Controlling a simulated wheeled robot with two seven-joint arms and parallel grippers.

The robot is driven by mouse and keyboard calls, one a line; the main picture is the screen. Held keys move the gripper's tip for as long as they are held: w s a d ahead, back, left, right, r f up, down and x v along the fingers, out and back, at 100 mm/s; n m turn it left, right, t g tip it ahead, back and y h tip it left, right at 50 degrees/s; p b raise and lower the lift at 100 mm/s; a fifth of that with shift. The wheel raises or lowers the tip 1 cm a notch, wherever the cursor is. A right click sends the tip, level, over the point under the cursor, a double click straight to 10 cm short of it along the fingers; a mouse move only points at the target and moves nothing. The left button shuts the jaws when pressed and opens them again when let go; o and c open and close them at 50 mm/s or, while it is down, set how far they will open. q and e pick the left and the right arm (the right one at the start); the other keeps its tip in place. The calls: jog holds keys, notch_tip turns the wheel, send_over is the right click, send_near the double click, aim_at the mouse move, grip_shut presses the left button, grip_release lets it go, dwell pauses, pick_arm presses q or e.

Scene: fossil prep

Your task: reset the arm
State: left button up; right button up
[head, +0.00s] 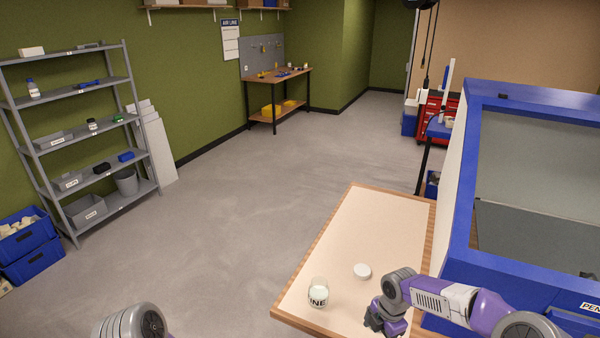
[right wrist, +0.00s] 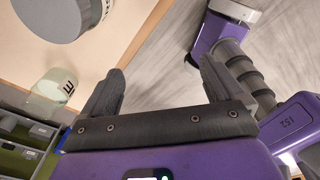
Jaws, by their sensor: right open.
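My right arm comes in from the right in the head view. Its gripper (head: 384,320) is low over the front right part of the wooden-edged table (head: 355,225). In the right wrist view the two dark fingers of the right gripper (right wrist: 160,66) stand wide apart with nothing between them. A glass jar (head: 318,293) with black lettering stands near the table's front edge, left of the gripper; it also shows in the right wrist view (right wrist: 52,92). A round white lid (head: 362,271) lies behind the jar. Only a grey link of my left arm shows; its gripper is out of view.
A blue-framed cabinet (head: 460,170) with a glazed panel stands close along the table's right side. A grey shelf unit (head: 85,140) and blue crates (head: 30,250) are at the left. A workbench (head: 275,76) is at the back. The grey floor between is clear.

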jog(key=s+a+f+m+y+b, duration=0.2)
jog(key=s+a+f+m+b, duration=0.15)
jog(key=a+f+m, duration=0.4)
jog(key=s+a+f+m+y+b, duration=0.2)
jog(key=s+a+f+m, duration=0.25)
jog(key=f, duration=0.65)
pick_arm(q)
notch_tip(320, 180, down, 10)
jog(key=w+b, duration=0.1)
jog(key=b, duration=0.2)
jog(key=shift+w+b, duration=0.3)
jog(key=shift+b, duration=0.05)
pick_arm(e)
jog(key=s+f+m, duration=1)
jog(key=s+m, duration=0.2)
jog(key=m, duration=0.1)
jog(key=shift+d+t+h, duration=0.15)
jog(key=shift+t+h, duration=0.15)
